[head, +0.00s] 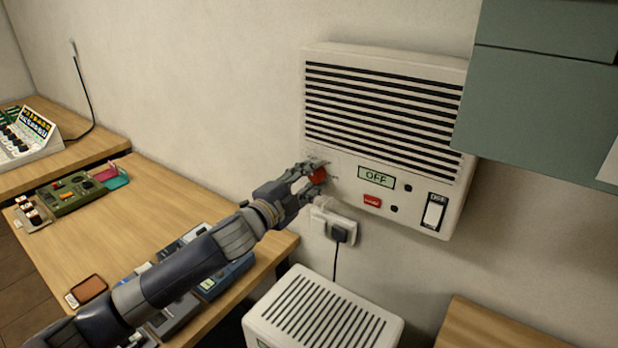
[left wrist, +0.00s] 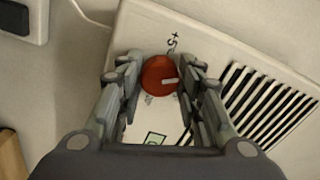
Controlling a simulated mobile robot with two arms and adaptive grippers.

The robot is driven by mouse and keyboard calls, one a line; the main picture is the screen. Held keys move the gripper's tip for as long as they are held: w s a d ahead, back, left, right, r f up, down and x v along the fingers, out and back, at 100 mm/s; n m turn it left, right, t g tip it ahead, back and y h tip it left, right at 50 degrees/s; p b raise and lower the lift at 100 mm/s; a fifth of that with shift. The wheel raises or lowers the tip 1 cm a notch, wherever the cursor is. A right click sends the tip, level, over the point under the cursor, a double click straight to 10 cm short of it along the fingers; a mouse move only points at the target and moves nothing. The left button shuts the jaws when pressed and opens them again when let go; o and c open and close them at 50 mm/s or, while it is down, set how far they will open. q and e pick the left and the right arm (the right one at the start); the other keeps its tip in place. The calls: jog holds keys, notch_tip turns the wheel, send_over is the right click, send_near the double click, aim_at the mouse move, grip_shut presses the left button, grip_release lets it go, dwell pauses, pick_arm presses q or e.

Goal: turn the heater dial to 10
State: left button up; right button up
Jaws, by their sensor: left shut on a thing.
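The white heater (head: 380,130) hangs on the wall, with a black slotted grille and a small display (head: 376,178) that reads OFF. Its red dial (head: 318,175) is at the lower left of the front panel. My left gripper (head: 310,178) is shut on the dial. In the left wrist view the red dial (left wrist: 159,75) sits between the two fingers, with a pale pointer mark toward its right side. A printed mark like "+5" (left wrist: 174,40) shows beside it; the other scale marks are hidden or unreadable. My right gripper is not in view.
Below the display are a red button (head: 372,202) and a black-and-white rocker switch (head: 434,212). A wall socket with a plug (head: 338,230) is just under the heater. A white slotted unit (head: 325,312) stands below. A green cabinet (head: 540,100) is close at right.

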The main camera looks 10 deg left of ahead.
pick_arm(q)
jog(key=o, duration=1.1)
jog(key=shift+c, duration=0.2)
jog(key=v, duration=1.2)
jog(key=shift+f, duration=0.1)
